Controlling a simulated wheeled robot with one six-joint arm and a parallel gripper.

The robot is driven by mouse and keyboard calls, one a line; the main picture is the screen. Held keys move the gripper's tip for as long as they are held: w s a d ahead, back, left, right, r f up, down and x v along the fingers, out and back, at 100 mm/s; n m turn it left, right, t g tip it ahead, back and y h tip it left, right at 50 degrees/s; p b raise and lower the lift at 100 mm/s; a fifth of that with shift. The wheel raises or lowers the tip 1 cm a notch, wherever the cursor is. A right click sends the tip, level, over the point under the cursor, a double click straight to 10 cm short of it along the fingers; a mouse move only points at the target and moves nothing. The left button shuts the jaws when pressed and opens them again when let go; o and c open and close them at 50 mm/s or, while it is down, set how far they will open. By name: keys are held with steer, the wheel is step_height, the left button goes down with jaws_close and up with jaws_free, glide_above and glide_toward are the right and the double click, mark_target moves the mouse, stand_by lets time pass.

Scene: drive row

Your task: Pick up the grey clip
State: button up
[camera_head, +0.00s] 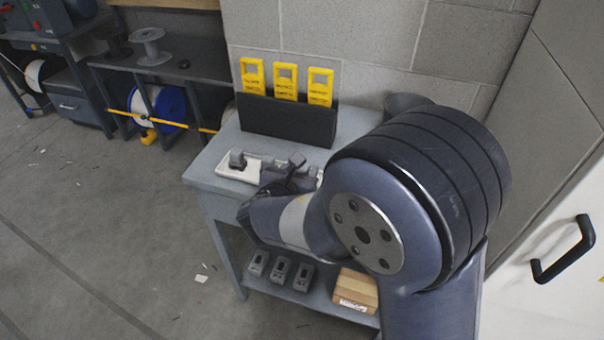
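A small grey piece (237,159), which looks like a grey clip, sits at the left end of a white tray (232,173) on the grey table. Another grey piece (297,160) shows further right, beside my gripper; its shape is partly hidden. My gripper (284,180) is over the tray area, right of the left grey piece and apart from it in the picture. My arm covers much of the gripper and the tray's right part. I cannot see whether the fingers are open or hold anything.
A dark holder (288,122) with three yellow tags stands at the table's (212,157) back. Several grey blocks (280,270) and a wooden block (355,291) lie on the lower shelf. A wall rises behind; a white door with a black handle (564,250) is right. Floor at left is mostly clear.

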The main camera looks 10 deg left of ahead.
steer(key=c, duration=0.9)
steer(key=shift+r, duration=0.15)
